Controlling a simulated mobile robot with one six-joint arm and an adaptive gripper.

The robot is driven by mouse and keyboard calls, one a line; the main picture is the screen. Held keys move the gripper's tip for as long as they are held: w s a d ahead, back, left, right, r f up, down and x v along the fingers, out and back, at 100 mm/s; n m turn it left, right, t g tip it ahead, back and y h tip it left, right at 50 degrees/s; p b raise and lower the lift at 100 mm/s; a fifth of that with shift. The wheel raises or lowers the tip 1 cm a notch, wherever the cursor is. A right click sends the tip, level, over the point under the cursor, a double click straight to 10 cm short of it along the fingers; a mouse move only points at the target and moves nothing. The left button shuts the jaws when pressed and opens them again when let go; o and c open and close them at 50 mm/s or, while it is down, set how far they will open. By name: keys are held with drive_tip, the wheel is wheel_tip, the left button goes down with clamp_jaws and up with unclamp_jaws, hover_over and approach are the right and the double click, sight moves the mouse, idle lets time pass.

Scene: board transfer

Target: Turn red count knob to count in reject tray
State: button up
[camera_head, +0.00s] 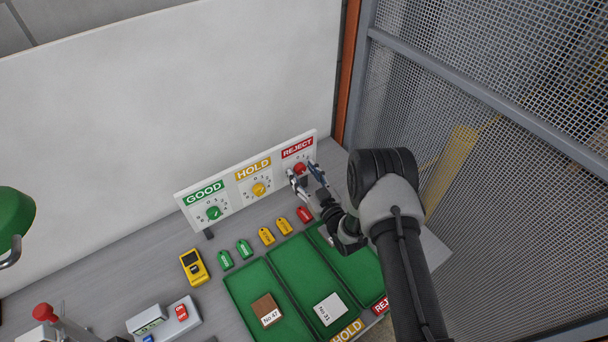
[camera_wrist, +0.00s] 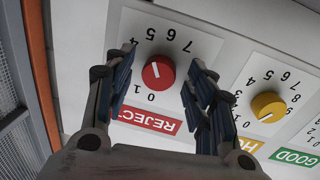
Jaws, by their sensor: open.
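The red count knob (camera_wrist: 158,72) sits on the panel under the upside-down REJECT label (camera_wrist: 150,119) in the wrist view. Its white mark shows, but its exact number is unclear. Digits 0, 1, 4, 5, 6 and 7 show around it; others are hidden by my fingers. My gripper (camera_wrist: 161,60) is open, with one finger on each side of the knob and gaps visible. In the head view my gripper (camera_head: 303,174) is at the red knob (camera_head: 299,168).
The yellow HOLD knob (camera_head: 258,189) and green GOOD knob (camera_head: 213,213) are left on the same panel. The middle tray holds a white board (camera_head: 330,309); the left tray holds a brown board (camera_head: 266,311). Coloured tags (camera_head: 267,236) lie before the panel. A mesh fence (camera_head: 500,170) stands right.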

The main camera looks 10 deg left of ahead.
drive_tip(key=c, duration=1.1)
drive_tip(key=shift+o, duration=0.2)
drive_tip(key=shift+f+n+b, duration=0.1)
drive_tip(key=shift+n+b, duration=0.2)
drive_tip(key=shift+b, duration=0.1)
